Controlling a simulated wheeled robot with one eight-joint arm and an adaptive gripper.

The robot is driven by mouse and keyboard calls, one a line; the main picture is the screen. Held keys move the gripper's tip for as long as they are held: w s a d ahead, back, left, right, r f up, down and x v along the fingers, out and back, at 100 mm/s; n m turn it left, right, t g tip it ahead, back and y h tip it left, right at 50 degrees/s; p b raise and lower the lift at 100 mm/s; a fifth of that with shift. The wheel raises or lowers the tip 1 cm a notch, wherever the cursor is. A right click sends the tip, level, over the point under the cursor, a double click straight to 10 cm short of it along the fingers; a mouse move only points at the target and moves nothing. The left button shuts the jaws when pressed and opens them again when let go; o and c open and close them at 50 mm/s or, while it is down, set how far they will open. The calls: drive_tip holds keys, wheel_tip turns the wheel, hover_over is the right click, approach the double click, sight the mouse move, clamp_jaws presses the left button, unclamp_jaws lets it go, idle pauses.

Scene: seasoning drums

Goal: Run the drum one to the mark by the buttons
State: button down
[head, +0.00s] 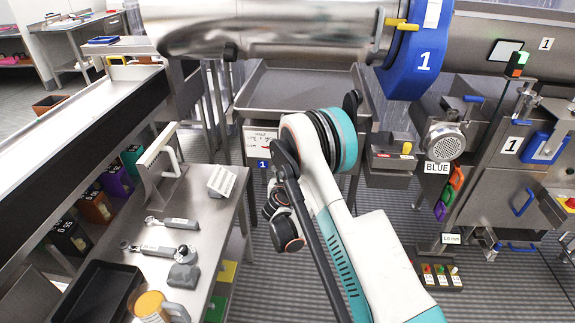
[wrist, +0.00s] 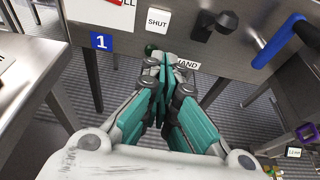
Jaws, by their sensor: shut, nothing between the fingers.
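Drum one (head: 270,30) is a shiny steel cylinder lying across the top of the head view. Its blue end collar (head: 420,60) carries a white 1, a white patch and a yellow piece (head: 400,24). A steel panel with a blue 1 tag (wrist: 101,41) and a SHUT label (wrist: 158,18) faces the wrist view. A green button (wrist: 150,49) shows partly behind my fingertips, near a partly covered HAND label (wrist: 188,64). My gripper (wrist: 162,72) is shut and empty, close to the panel; contact is unclear. In the head view my arm hides the fingers. I cannot pick out the mark.
A black knob (wrist: 228,20) and a blue handle (wrist: 278,44) sit right of the buttons. A steel tray (head: 300,90) is under the drum. A bench (head: 205,215) with tools stands left. Machinery with a BLUE label (head: 437,168) stands right.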

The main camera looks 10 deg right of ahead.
drive_tip(key=shift+w+f, duration=0.1)
idle(0.3)
drive_tip(key=r+b+x, duration=0.1)
drive_tip(key=b+x, duration=0.4)
drive_tip(key=x, duration=0.8)
drive_tip(key=shift+w, duration=0.45)
drive_tip(key=shift+d, duration=0.15)
